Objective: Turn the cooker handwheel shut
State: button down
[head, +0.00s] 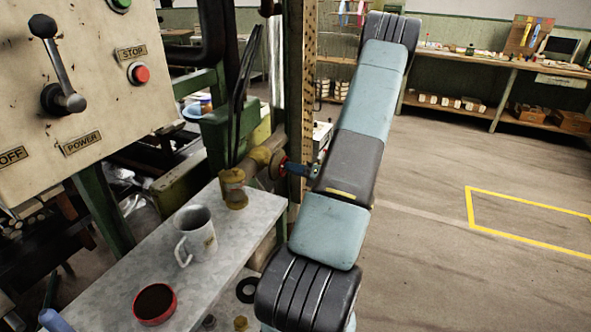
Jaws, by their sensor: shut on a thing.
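The cooker handwheel (277,165) is a small, dark reddish wheel seen nearly edge-on. It sits at the end of a brass valve and pipe (259,157) beside a green post. My gripper (288,168) reaches it from the right and is shut on its rim side. The fingers look small and bluish here, and my forearm hides much of the gripper behind them. The wheel's face and how far it is turned cannot be made out.
A pale marble bench (216,262) holds a grey mug (196,236) and a red bowl of dark stuff (154,303). A control panel (75,85) with lever and red stop button stands at left. The floor at right is clear around a yellow outline (520,207).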

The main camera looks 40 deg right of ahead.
jog(key=m, duration=1.2)
jog(key=shift+d+f+m, duration=0.1)
jog(key=shift+m, duration=0.2)
jog(key=c, duration=1)
grip_release()
jog(key=shift+s, duration=0.1)
jog(key=v, duration=0.6)
jog(key=shift+s, duration=0.4)
jog(key=shift+d, duration=0.15)
